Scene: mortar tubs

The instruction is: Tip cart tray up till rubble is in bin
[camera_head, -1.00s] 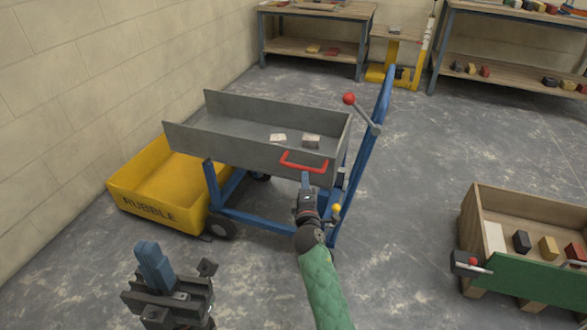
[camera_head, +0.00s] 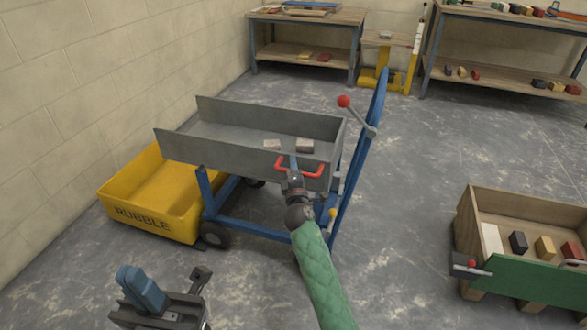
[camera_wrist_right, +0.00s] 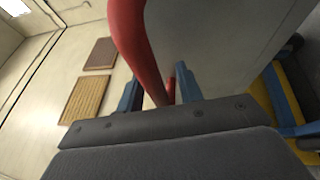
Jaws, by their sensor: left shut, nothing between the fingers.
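The grey cart tray (camera_head: 235,150) is roughly level on its blue frame, in the middle of the head view. Two pale rubble pieces (camera_head: 272,144) (camera_head: 305,146) lie in it towards its right end. My right gripper (camera_head: 293,163) is at the red tray handle (camera_head: 313,173). In the wrist view, its spread blue fingers (camera_wrist_right: 158,92) straddle the red handle (camera_wrist_right: 130,35). My left gripper (camera_head: 140,288) is shut and empty at lower left.
A red-knobbed lever (camera_head: 344,102) sits by the cart's blue upright (camera_head: 372,125). A wooden box (camera_head: 490,205) with a green front and several blocks stands at right. Workbenches (camera_head: 310,17) line the back. The floor between cart and box is clear.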

